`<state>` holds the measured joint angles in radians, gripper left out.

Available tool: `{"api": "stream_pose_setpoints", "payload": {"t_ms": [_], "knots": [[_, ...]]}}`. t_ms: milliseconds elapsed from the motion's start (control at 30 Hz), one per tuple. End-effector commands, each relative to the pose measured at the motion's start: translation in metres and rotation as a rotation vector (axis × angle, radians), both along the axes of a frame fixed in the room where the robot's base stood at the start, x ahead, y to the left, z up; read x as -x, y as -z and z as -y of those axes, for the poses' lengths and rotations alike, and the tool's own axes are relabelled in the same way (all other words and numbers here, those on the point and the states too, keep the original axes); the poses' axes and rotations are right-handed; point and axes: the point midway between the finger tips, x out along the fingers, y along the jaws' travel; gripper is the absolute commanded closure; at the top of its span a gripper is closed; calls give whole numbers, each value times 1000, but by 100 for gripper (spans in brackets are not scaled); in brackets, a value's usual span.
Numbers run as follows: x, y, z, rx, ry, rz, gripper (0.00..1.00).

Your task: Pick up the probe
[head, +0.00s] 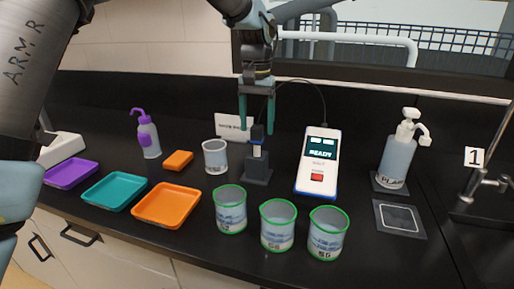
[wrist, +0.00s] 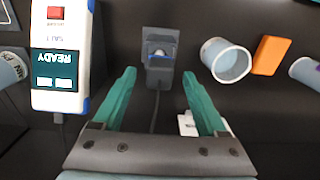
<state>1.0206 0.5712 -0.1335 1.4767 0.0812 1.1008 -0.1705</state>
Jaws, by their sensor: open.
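The probe (head: 257,136) stands upright in its dark grey holder (head: 258,170), and a thin cable runs from its top over to the meter. The white and blue meter (head: 318,163) has a red button and a screen reading READY. My gripper (head: 257,118) is open, fingers pointing down, with its fingertips around or just above the probe's top in the head view. In the wrist view the probe (wrist: 159,56) shows beyond the open teal fingers (wrist: 158,85), roughly centred between them. I cannot tell whether a finger touches it.
An empty-looking beaker (head: 215,157) stands left of the holder, with an orange sponge-like block (head: 178,160) beyond it. Several green-rimmed beakers, one here (head: 277,225), stand in front. Trays (head: 167,205) lie left; a pump bottle (head: 397,155) stands right.

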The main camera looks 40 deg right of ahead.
Motion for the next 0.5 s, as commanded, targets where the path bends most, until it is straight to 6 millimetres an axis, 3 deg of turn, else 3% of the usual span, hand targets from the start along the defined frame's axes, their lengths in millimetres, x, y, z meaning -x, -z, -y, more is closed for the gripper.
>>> {"api": "stream_pose_setpoints", "payload": {"t_ms": [133,367,500], "knots": [[1,13,0,0,1,0,25],[0,16,0,2,0,1,25],[0,16,0,2,0,1,38]]}}
